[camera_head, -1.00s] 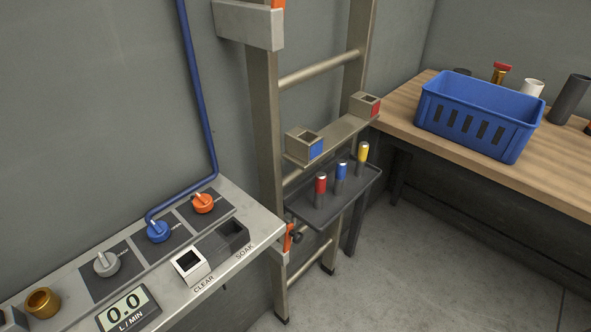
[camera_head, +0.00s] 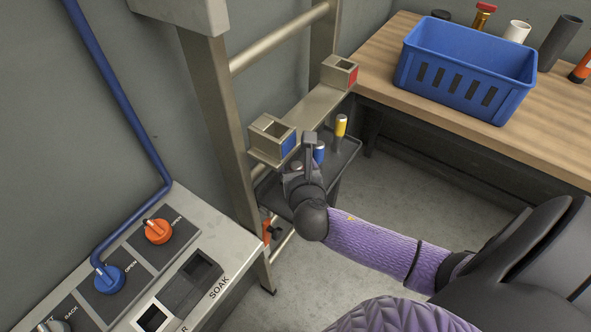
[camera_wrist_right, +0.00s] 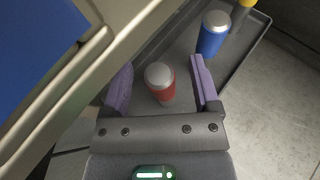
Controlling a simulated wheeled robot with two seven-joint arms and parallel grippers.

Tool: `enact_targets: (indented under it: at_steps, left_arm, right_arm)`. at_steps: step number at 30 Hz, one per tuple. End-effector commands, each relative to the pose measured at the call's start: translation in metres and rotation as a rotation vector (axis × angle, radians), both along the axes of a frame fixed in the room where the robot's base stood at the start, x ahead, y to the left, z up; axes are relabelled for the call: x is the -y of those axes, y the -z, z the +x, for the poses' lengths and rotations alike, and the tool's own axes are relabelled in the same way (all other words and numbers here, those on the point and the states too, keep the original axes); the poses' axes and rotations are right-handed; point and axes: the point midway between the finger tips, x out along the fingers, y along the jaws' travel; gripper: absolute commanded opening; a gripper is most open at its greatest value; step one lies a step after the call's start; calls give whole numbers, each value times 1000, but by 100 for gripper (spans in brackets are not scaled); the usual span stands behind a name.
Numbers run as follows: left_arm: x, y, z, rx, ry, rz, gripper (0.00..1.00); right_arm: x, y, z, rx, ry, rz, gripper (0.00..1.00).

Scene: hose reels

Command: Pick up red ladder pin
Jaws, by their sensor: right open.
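The red ladder pin (camera_wrist_right: 161,85), with a silver top, stands on the dark tray in the right wrist view. My right gripper (camera_wrist_right: 160,88) is open, with one finger on each side of the red pin; I cannot tell whether either finger touches it. In the head view my right gripper (camera_head: 308,165) is over the tray and hides most of the red pin. The blue pin (camera_head: 319,152) stands just beyond the gripper and shows in the right wrist view (camera_wrist_right: 213,36). The yellow pin (camera_head: 341,126) stands farther along the tray. My left gripper is not in view.
The dark tray (camera_head: 345,150) hangs on the ladder (camera_head: 215,100). Above it are a blue-marked socket (camera_head: 272,136) and a red-marked socket (camera_head: 340,72) on a shelf close to my gripper. A blue crate (camera_head: 465,75) sits on the wooden bench (camera_head: 385,70). A control panel is at lower left.

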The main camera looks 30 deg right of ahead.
Motion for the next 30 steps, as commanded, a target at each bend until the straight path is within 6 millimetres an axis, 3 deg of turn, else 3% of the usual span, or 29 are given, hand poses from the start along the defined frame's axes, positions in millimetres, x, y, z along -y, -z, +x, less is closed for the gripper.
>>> enact_targets:
  at_steps: [1, 4, 11, 22, 30]
  left_arm:
    - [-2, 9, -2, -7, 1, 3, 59]
    - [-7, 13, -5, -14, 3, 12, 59]
    - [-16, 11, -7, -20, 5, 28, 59]
    - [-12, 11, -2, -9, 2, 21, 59]
    - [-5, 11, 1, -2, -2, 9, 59]
  right_arm:
    - [3, 9, 8, -1, 2, 1, 78]
    - [7, 11, 17, -3, 0, 1, 78]
    - [8, 9, 19, -2, -1, 2, 76]
    - [8, 10, 18, -2, -1, 2, 0]
    - [8, 9, 19, -2, -1, 2, 0]
